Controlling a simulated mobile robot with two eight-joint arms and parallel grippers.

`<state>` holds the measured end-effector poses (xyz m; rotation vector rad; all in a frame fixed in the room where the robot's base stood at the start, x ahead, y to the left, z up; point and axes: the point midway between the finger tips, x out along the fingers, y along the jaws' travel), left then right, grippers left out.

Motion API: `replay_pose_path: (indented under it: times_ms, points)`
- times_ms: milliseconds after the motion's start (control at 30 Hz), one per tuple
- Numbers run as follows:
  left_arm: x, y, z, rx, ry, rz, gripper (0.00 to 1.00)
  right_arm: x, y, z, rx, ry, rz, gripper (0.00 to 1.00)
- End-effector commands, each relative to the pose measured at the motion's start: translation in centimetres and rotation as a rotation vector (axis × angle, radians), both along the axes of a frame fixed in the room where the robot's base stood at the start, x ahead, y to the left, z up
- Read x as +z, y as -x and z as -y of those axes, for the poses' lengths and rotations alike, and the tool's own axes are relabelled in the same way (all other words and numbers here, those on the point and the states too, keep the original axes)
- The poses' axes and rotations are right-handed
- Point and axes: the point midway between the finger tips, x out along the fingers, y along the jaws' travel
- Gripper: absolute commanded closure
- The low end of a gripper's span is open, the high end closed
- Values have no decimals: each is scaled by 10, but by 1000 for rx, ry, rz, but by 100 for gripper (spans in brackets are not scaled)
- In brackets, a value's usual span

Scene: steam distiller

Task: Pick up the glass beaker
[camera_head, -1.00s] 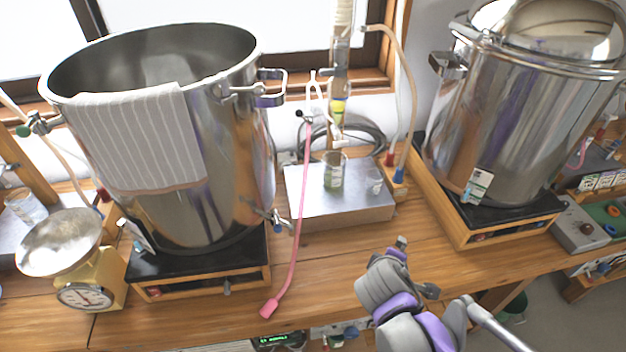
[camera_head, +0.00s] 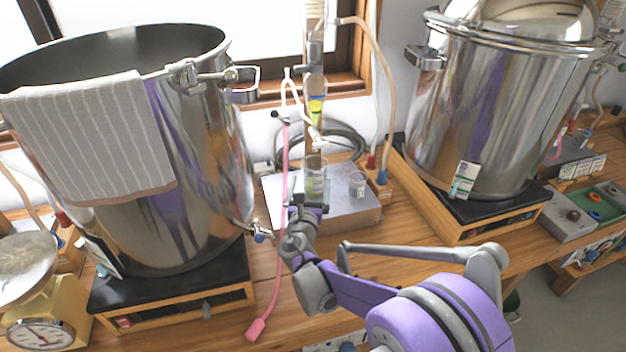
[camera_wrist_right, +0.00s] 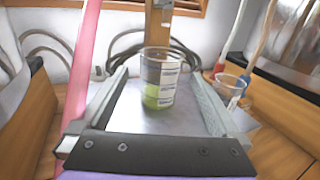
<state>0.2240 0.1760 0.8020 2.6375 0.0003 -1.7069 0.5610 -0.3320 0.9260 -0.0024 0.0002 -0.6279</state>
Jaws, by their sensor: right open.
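The glass beaker (camera_head: 315,178) stands upright on the grey metal box (camera_head: 352,212), below a glass column. It has white label marks and green liquid in its lower part. In the right wrist view the beaker (camera_wrist_right: 159,80) stands ahead, between the lines of the two fingers. My right gripper (camera_head: 308,203) is open and empty, just in front of the beaker in the head view. In the right wrist view its fingers (camera_wrist_right: 160,95) reach forward on either side of the beaker; contact is not visible. My left gripper is not in view.
A pink tube (camera_head: 283,225) hangs just left of my right gripper. A smaller clear cup (camera_head: 357,183) stands right of the beaker. A large steel pot (camera_head: 215,150) stands left, another (camera_head: 490,110) right. The glass column (camera_head: 316,85) rises above the beaker.

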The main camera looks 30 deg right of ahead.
Motion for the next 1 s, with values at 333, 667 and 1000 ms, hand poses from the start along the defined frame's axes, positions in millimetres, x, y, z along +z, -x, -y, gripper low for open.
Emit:
replay_pose_path:
  times_ms: [333,667,1000]
  points:
    - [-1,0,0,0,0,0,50,0,-27,24,-3,-1,1,0]
    - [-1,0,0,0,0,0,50,0,-49,40,0,-2,0,0]
    - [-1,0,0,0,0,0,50,0,-49,39,-1,-3,1,47]
